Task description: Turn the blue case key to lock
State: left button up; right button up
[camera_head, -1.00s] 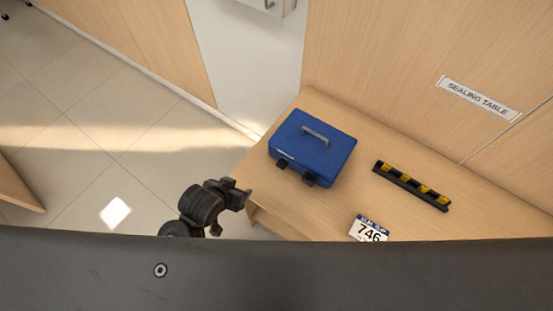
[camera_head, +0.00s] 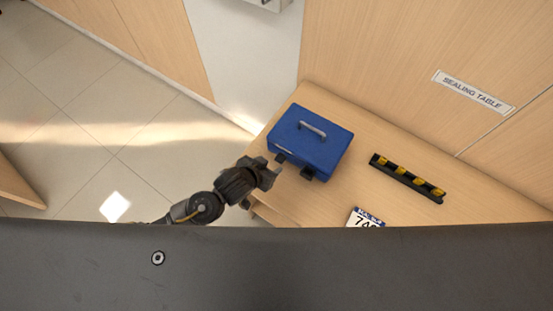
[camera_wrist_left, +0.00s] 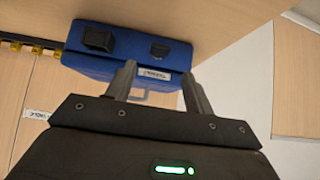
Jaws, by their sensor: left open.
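The blue case (camera_head: 309,143) lies on the wooden table with its grey handle on top. Two dark latches show on its near side; the left wrist view also shows the case (camera_wrist_left: 130,48), with one larger dark block (camera_wrist_left: 98,40), a smaller dark piece (camera_wrist_left: 159,51) and a white label. I cannot make out which of them is the key. My left gripper (camera_head: 273,172) is at the table's left edge, just short of the case's near left corner. In the left wrist view its two fingers (camera_wrist_left: 158,88) are apart and empty, pointing at the case. My right gripper is not in view.
A black strip with several yellow pieces (camera_head: 407,178) lies right of the case. A white card with a number (camera_head: 364,218) is at the near edge, partly hidden. The wall behind the table (camera_head: 470,208) bears a "SEALING TABLE" sign (camera_head: 473,92).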

aim_at(279, 159)
pick_arm(q)
jog(key=p+x, duration=0.1)
jog(key=x, duration=0.6)
jog(key=shift+s, duration=0.1)
jog(key=c, duration=1)
